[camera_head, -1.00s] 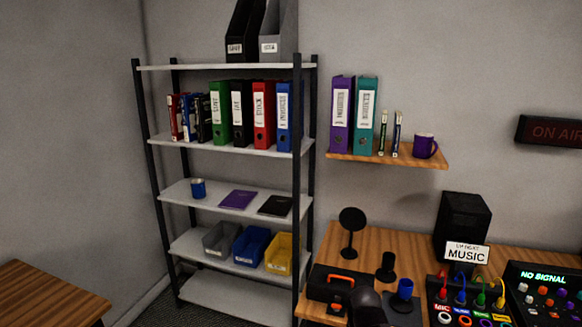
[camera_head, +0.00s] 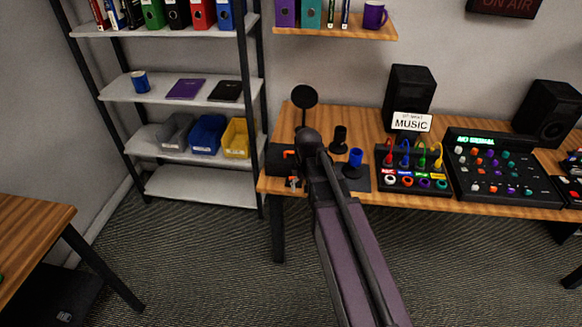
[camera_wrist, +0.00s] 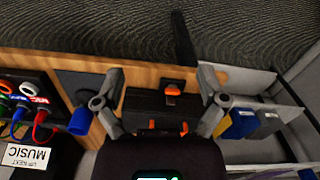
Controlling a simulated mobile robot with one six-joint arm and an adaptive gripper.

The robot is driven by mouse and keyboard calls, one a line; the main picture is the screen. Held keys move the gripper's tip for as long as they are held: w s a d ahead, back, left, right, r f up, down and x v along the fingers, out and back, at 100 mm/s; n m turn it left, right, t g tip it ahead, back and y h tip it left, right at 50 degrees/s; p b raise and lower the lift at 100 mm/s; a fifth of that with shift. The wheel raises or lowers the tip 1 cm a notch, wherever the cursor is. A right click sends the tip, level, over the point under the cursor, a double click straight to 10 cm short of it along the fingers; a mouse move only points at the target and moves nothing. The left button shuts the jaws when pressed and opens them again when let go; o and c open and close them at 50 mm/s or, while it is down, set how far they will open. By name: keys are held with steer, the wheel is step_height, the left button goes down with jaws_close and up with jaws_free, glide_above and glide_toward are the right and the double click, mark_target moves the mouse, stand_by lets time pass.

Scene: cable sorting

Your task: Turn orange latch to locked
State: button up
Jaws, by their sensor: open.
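The orange latch (camera_wrist: 172,90) is a small orange piece on a dark plate at the table's front edge, next to a black case. It also shows in the head view (camera_head: 293,182), small and close to my arm. Its exact turn angle is too small to tell. My gripper (camera_wrist: 160,73) is open and empty, with its two fingers apart on either side of the latch and case in the wrist view. No contact with the latch shows.
The black case (camera_head: 279,160) with orange parts lies behind the latch. A blue cup-like holder (camera_head: 355,158) and a black stand (camera_head: 339,140) are to the right. A patch panel with cables (camera_head: 412,172) lies farther right. A shelf rack (camera_head: 180,147) stands left.

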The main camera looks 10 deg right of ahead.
steer(key=w+m, duration=0.2)
steer(key=w, duration=1.7)
steer(key=shift+w, duration=0.15)
steer(key=shift+f, duration=0.25)
step_height(320, 180, down, 13)
steer(key=b, duration=1.3)
steer(key=shift+f+b, duration=0.2)
steer(key=shift+b, duration=0.2)
steer(key=c, duration=1.2)
